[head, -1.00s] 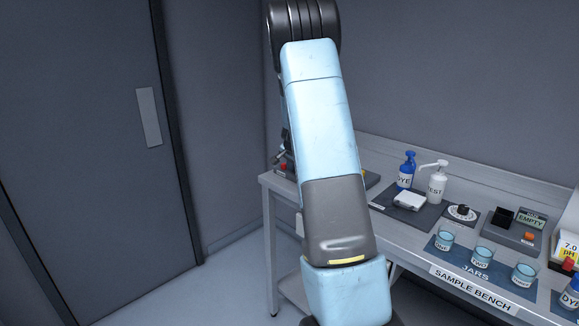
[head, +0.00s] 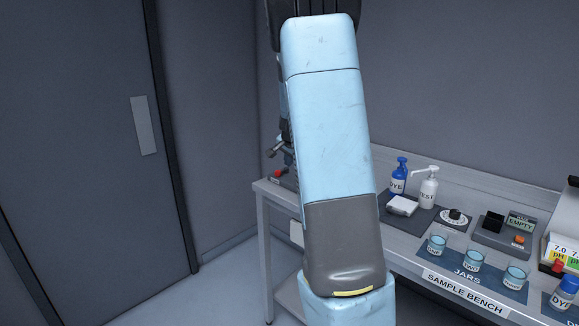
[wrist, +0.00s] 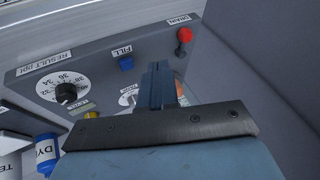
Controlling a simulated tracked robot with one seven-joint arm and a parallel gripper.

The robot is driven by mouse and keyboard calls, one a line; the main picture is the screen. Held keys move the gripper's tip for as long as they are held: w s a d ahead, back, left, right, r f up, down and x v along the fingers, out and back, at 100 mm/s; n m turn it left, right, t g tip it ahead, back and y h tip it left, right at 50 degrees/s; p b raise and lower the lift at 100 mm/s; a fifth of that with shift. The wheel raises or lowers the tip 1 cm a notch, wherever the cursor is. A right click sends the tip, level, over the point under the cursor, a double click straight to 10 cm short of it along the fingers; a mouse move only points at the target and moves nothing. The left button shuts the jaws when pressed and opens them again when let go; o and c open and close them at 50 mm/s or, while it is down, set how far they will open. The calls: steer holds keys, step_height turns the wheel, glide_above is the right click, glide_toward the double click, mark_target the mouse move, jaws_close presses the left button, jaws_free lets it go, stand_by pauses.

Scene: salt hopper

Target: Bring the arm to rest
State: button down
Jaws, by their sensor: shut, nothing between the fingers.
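My gripper (wrist: 158,86) shows in the wrist view with its two fingers together and nothing between them. It is in front of a grey control panel (wrist: 100,62) with a RESULT dial (wrist: 62,90), a blue FILL button (wrist: 126,63) and a red DRAIN knob (wrist: 184,35). I cannot tell whether the fingertips touch the panel. In the head view, my raised blue and grey arm fills the middle and hides most of the panel and the gripper.
The sample bench (head: 405,245) runs along the wall to the right. A dark door (head: 75,150) is at left, with clear floor (head: 228,285) before the bench.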

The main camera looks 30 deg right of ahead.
steer(key=s+a+r+n+y, duration=0.2)
steer(key=s+a+r+n, duration=0.1)
steer(key=s+a+r, duration=0.4)
steer(key=s+a+r+n+y, duration=0.1)
steer(key=s+a+r+n, duration=0.25)
steer(key=s+a, duration=0.5)
steer(key=s+a+r+n, duration=0.1)
steer(key=s+a+n, duration=0.2)
steer(key=s, duration=0.7)
steer(key=s+a+n, duration=0.4)
steer(key=s+a, duration=0.3)
steer(key=s, duration=0.4)
steer(key=shift+s+r+g, duration=0.25)
steer(key=shift+r+g, duration=0.1)
steer(key=shift+g, duration=0.05)
